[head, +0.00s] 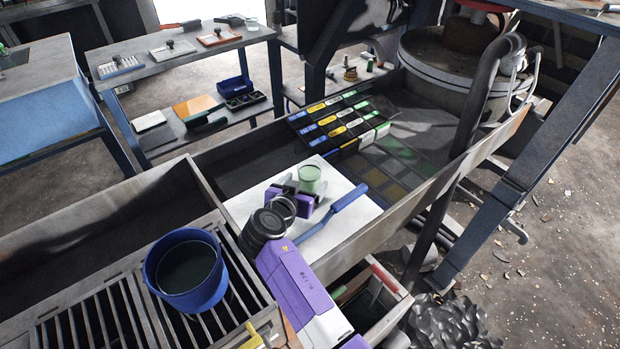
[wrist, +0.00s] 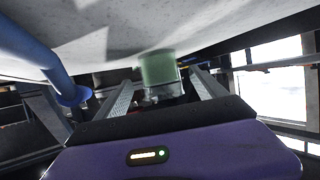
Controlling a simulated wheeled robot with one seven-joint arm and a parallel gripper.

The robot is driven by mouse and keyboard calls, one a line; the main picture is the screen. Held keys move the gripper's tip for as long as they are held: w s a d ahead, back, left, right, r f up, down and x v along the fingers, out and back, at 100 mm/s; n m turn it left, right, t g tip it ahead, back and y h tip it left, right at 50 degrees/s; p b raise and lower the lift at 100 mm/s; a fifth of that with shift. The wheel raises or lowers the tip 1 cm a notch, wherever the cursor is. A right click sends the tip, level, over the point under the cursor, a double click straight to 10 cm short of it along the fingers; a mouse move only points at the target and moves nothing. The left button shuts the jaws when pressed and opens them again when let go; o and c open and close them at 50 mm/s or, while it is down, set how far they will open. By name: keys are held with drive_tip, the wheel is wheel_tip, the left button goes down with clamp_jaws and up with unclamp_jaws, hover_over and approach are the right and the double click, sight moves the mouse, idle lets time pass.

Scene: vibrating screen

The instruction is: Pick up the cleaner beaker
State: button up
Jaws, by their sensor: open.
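The cleaner beaker, a small translucent green cup (head: 310,176), stands at the white board (head: 245,205) in the head view. My gripper (head: 301,186) is right beside it, on its near side, with the purple arm reaching up from below. In the wrist view the green beaker (wrist: 159,68) shows between the two grey fingers of my gripper (wrist: 163,85), toward their tips. The fingers are apart, with a gap visible on both sides of the beaker. The fingers hide the beaker's lower part in the head view, so contact cannot be told there.
A blue-handled tool (head: 335,212) lies on the board right of my gripper; its blue handle (wrist: 38,55) shows at left in the wrist view. A blue bucket (head: 187,283) stands on the slatted grate. A labelled rack (head: 342,118) is behind. The trough wall (head: 425,190) runs at right.

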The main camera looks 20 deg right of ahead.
sight(313, 173)
drive_tip(key=shift+x, duration=2.5)
drive_tip(key=c, duration=1.6)
drive_tip(key=shift+r, duration=0.1)
